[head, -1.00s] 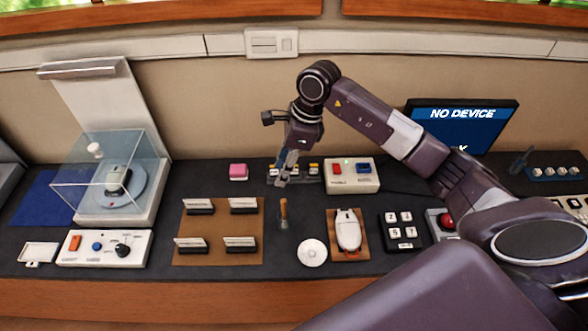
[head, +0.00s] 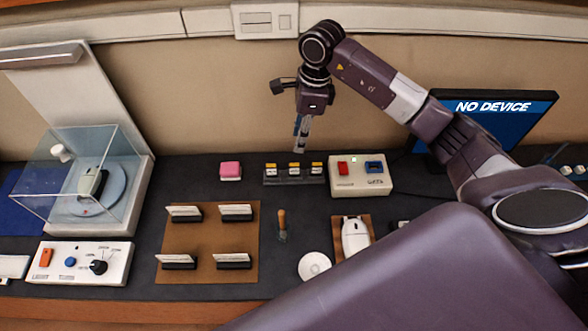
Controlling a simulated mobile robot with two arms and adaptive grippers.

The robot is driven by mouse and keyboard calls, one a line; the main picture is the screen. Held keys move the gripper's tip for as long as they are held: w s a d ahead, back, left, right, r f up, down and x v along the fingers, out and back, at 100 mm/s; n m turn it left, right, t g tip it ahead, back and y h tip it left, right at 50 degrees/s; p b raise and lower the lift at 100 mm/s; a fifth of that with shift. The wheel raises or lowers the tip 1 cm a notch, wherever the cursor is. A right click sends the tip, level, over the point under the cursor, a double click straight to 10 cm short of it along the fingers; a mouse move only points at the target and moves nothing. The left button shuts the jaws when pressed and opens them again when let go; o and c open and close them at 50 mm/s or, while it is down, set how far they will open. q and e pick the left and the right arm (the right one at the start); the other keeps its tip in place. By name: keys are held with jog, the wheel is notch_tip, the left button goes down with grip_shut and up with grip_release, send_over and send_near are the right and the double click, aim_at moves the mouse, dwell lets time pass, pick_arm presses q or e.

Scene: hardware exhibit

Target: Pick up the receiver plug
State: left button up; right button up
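Three small dark plugs with yellow-and-white tops stand in a dark rack (head: 268,181) at the back of the counter. The left one (head: 270,168), the middle one (head: 294,168) and the right one (head: 317,167) are all in place. I cannot tell which, if any, is the receiver plug. My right gripper (head: 298,147) points down and appears just above and behind the rack, apart from the plugs in the picture. Its fingers look narrow and are too small to show whether they are open or hold anything. My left gripper is out of view.
A white box (head: 376,181) with red and blue parts stands right of the rack, a pink block (head: 230,171) left of it. In front are a wooden-handled tool (head: 281,222), white disc (head: 314,265) and white mouse (head: 354,238). My arm hides the right front.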

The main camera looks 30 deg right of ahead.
jog(key=b, duration=0.4)
send_over(295, 165)
jog(key=d, duration=0.1)
notch_tip(295, 165, down, 5)
jog(key=shift+d+r, duration=0.15)
jog(key=shift+f, duration=0.65)
jog(key=f+p, duration=0.1)
jog(key=f, duration=0.1)
jog(key=a+f+p, duration=0.1)
jog(key=f+p, duration=0.1)
jog(key=f, duration=0.1)
jog(key=shift+a+f, duration=0.15)
jog(key=shift+a, duration=0.05)
jog(key=shift+w+f, duration=0.1)
jog(key=shift+f, duration=0.55)
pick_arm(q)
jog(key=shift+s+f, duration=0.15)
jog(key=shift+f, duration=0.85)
pick_arm(e)
grip_shut()
